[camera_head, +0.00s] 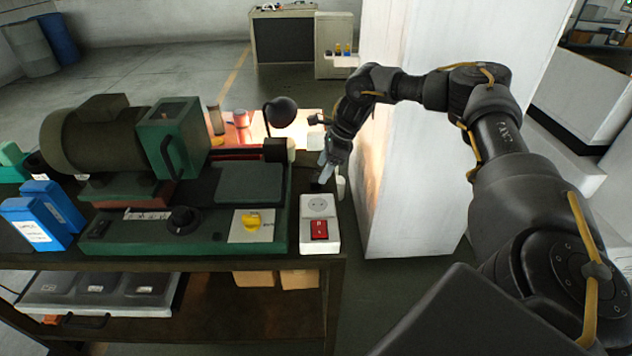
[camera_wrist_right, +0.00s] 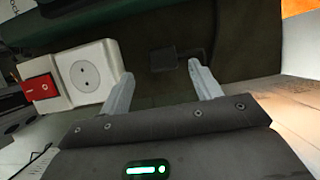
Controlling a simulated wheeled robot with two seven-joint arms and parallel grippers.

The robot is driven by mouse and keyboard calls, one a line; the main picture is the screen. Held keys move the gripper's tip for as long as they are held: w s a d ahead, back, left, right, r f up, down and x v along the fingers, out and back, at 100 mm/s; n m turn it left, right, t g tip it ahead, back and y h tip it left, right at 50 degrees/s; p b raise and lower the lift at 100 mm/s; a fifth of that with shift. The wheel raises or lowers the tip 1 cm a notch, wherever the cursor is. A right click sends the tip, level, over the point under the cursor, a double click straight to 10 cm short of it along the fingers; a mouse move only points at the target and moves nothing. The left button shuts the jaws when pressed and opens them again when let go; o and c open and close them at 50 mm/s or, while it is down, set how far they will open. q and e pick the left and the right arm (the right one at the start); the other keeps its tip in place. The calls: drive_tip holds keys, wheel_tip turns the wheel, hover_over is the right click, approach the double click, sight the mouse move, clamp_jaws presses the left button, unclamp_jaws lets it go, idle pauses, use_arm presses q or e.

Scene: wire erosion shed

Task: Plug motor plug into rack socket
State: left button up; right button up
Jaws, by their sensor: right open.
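A white rack socket (camera_head: 319,206) with a round face and a red switch (camera_head: 319,229) sits at the right front of the bench. In the right wrist view the socket (camera_wrist_right: 85,76) lies just left of the fingers. A small dark block, probably the motor plug (camera_wrist_right: 164,59), lies on the dark bench top beyond the fingertips, with a dark piece at its right. It is hard to make out in the head view. My right gripper (camera_head: 323,172) points down at the bench behind the socket. Its fingers (camera_wrist_right: 160,76) are apart with nothing between them. My left gripper is out of view.
A green machine with a motor (camera_head: 85,140) fills the bench to the left. A black lamp (camera_head: 280,112) stands behind. A white pillar (camera_head: 420,180) rises close to the right of the bench. Blue boxes (camera_head: 42,215) stand at the far left.

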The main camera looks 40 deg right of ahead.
sight(316, 178)
drive_tip(key=x, duration=0.1)
drive_tip(key=p+x, duration=0.1)
drive_tip(key=x, duration=0.1)
drive_tip(key=shift+w+f, duration=0.15)
drive_tip(key=shift+w, duration=0.2)
drive_tip(key=shift+a+f, duration=0.1)
drive_tip(key=shift+f, duration=0.2)
drive_tip(key=c, duration=1)
drive_tip(key=shift+r, duration=0.1)
